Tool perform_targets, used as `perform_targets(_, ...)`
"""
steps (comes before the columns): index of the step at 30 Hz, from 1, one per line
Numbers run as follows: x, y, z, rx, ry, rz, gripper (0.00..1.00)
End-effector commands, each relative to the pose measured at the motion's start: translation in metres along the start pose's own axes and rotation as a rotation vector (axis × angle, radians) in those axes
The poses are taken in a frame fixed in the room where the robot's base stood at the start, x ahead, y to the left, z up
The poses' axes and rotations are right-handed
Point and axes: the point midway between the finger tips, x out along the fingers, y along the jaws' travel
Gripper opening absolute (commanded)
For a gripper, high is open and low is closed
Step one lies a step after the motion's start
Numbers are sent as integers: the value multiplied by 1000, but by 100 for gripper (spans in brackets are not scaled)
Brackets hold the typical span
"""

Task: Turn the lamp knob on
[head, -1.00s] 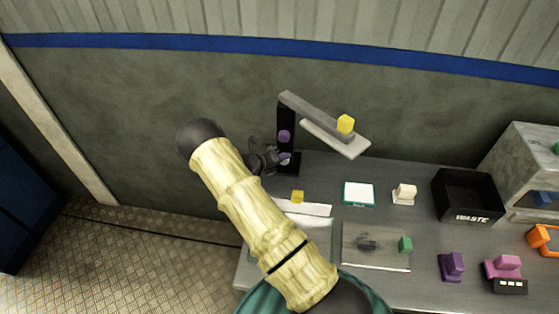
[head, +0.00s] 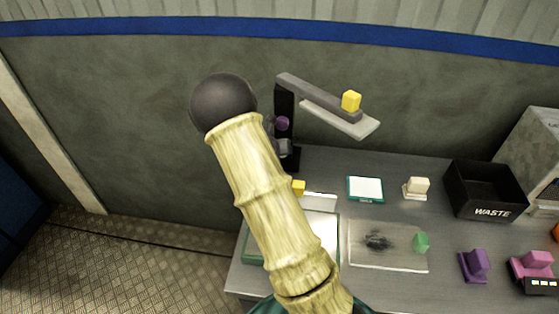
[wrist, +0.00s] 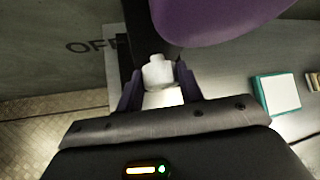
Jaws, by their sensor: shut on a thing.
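The lamp (head: 285,105) stands at the back left of the table, with a black post and a grey arm reaching right. A purple round part (head: 283,123) sits on its post and looms large at the top of the wrist view (wrist: 215,15). In the wrist view the white lamp knob (wrist: 158,72) is low on the post, between the fingers of my gripper (wrist: 160,88), which is shut on it. In the head view my arm hides most of the gripper.
A yellow block (head: 351,101) sits on the lamp's arm, and another (head: 298,187) lies near its base. A white-topped pad (head: 365,189), a cream block (head: 417,187), a black WASTE bin (head: 487,192) and purple (head: 475,264) and pink (head: 532,264) things stand further right.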

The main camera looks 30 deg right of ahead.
Motion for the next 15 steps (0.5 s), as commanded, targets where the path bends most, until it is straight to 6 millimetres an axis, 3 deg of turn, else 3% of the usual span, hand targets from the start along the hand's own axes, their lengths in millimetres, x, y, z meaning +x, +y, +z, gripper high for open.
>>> perform_targets(15,1,-1,-1,93,-1,95,14)
